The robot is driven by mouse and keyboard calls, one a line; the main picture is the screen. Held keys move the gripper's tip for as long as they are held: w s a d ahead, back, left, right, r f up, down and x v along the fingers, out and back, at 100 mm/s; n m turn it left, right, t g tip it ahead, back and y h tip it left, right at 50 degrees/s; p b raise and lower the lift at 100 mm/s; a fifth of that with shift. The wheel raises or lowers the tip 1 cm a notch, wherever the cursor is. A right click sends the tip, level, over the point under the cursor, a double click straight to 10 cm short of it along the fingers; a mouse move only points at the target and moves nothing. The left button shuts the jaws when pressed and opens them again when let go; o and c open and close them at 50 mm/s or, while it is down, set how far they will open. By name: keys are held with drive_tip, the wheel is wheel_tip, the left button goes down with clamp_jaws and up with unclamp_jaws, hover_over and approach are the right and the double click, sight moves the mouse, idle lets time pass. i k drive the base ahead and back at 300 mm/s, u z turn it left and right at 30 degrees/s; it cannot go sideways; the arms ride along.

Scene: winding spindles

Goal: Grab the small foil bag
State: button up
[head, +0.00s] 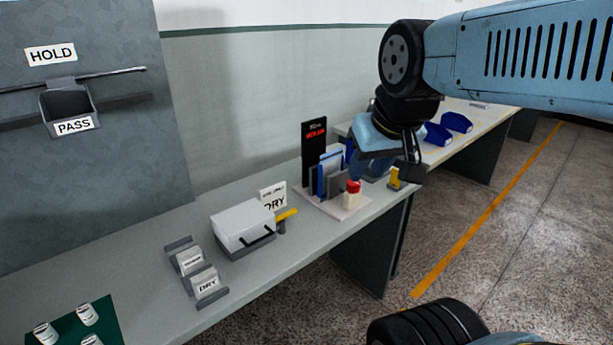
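A grey slotted rack (178,244) stands on the bench at lower centre-left. Two small silvery pieces with white labels sit in it, and they look like foil bags. The rear piece (191,262) has a label too small to read. The front piece (207,284) has a label that appears to read "DRY". I cannot tell which one is the small foil bag. My gripper (408,168) is at upper right, above the bench's right end and far from the rack. Its fingers are dark and partly hidden, so their opening is unclear.
A white box (243,222) with a dark handle stands behind the rack. A stand with blue dividers (328,178) and a red-capped jar (352,193) are near my gripper. A green mat (62,322) holds white spools. Bare bench (140,275) lies between mat and rack.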

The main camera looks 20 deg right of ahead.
sight(332, 162)
drive_tip(key=z, duration=0.7)
drive_tip(key=i, duration=0.15)
drive_tip(key=u, duration=2.8)
drive_tip(key=k, duration=1.1)
drive_tip(key=z, duration=1.2)
drive_tip(key=i, duration=1)
drive_tip(key=z, duration=0.15)
